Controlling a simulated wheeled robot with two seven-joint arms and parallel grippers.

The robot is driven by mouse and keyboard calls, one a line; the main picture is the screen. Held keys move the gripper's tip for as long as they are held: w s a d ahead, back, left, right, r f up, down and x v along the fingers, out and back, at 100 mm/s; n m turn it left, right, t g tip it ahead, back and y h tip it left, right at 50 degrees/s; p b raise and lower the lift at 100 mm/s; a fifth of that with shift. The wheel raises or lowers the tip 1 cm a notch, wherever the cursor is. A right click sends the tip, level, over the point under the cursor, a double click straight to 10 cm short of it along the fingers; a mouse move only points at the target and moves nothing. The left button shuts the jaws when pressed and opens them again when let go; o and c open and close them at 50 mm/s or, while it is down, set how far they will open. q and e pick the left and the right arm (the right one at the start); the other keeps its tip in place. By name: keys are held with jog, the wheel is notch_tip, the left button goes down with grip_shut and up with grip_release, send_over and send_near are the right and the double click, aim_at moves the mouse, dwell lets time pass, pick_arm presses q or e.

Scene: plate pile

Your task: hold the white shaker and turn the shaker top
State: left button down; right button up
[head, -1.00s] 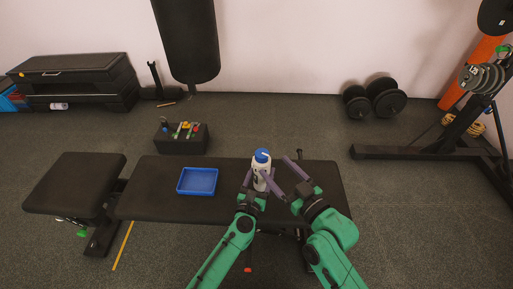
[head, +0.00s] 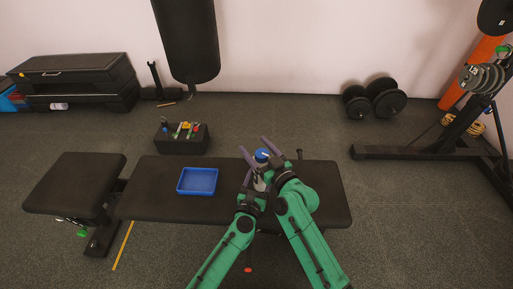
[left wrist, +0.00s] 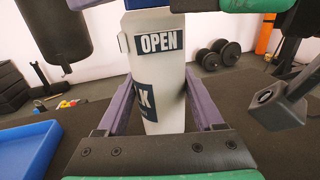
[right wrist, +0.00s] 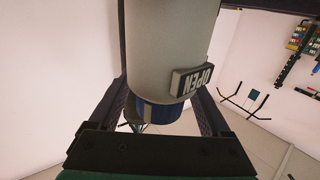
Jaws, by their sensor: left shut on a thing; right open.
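My left gripper (head: 254,181) is shut on the shaker's body, one purple finger on each side. The blue shaker top (head: 262,155) shows in the head view between the fingers of my right gripper (head: 256,147). In the right wrist view the shaker appears upside down, with the blue top (right wrist: 162,113) between the open fingers. I cannot tell whether they touch it. The shaker's lower body is mostly hidden in the head view.
A blue tray (head: 180,190) lies on the bench (head: 150,200), left of the shaker. A black box (head: 180,145) with small coloured items stands on the floor behind. A punching bag (head: 187,40) hangs at the back. The bench's right end is clear.

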grip_shut()
pick_arm(q)
jog(key=shift+d, duration=0.1)
jog(key=shift+s, duration=0.1)
pick_arm(e)
jog(key=n+g+y, duration=0.3)
jog(key=s+n+g+y, duration=0.1)
jog(key=g+y, duration=0.1)
jog(key=shift+a+n, duration=0.3)
jog(key=shift+a, duration=0.1)
grip_release()
